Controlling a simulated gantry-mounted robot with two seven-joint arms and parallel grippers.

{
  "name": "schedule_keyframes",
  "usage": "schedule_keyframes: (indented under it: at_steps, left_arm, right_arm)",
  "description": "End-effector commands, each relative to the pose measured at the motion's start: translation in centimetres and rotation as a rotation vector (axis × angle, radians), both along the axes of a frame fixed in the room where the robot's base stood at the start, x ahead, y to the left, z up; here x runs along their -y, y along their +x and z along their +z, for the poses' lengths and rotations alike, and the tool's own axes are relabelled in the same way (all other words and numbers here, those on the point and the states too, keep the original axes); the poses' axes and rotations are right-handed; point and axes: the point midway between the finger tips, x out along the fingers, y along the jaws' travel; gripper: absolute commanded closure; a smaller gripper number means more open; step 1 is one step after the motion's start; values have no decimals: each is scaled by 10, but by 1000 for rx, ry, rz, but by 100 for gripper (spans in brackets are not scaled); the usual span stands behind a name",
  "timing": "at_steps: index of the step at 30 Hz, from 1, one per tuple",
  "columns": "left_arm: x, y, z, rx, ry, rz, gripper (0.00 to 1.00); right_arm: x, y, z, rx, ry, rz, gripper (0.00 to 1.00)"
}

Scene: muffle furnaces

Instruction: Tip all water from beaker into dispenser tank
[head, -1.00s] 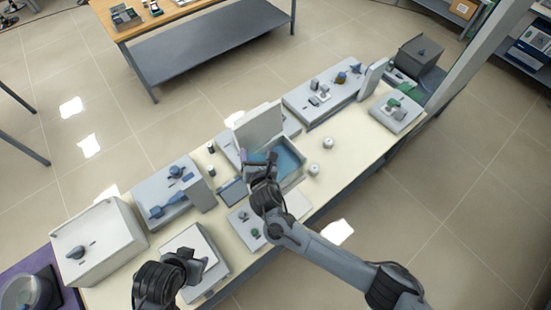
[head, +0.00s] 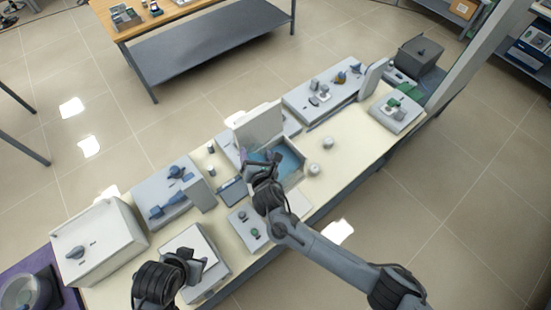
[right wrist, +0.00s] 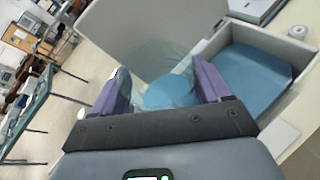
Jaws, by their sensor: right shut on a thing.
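The dispenser tank (head: 296,178) is an open pale box with blue water inside and a raised pale lid (head: 258,126) behind it. It also shows at the right in the right wrist view (right wrist: 305,72). My right gripper (head: 262,158) is over the tank's left part. In the right wrist view its purple fingers (right wrist: 163,88) are shut on the clear glass beaker (right wrist: 150,62).
Grey-white devices line the long bench, including a furnace-like box (head: 100,240) at the left and a flat unit (head: 322,95) behind right. Small round pale items (head: 328,142) stand right of the tank.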

Motion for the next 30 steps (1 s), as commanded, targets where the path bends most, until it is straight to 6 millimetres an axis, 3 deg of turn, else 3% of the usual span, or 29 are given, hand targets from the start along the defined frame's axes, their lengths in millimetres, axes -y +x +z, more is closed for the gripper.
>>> schedule_keyframes:
  at_steps: [30]
  left_arm:
    - [-1,0,-1,0,5,-4,60]
  right_arm:
    - [0,0,1,-17,128,-1,68]
